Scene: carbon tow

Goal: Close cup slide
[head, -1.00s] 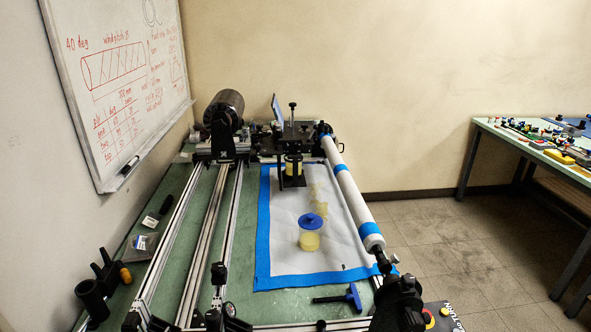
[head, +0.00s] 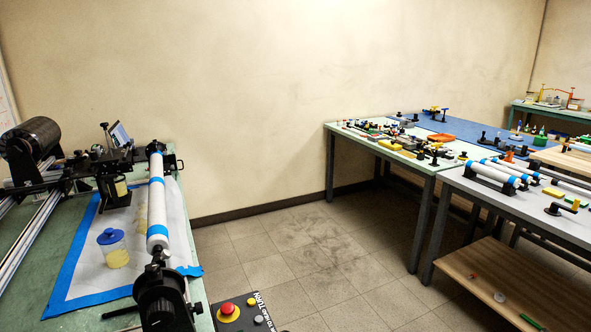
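The winding machine stands at the left of the head view. A black carriage fixture (head: 110,170) on it holds a small cup with yellowish content (head: 121,188). The cup slide cannot be made out clearly at this size, and I cannot tell whether it is open or closed. A clear jar with a blue lid and pale yellow content (head: 117,257) stands on the white, blue-edged sheet (head: 88,268). Neither of my grippers is in view.
A white tube with blue bands (head: 158,203) runs along the machine's right side. A control box with a red button (head: 228,310) is at the bottom. Cluttered tables (head: 395,142) stand at the right. Tiled floor (head: 300,255) between is clear.

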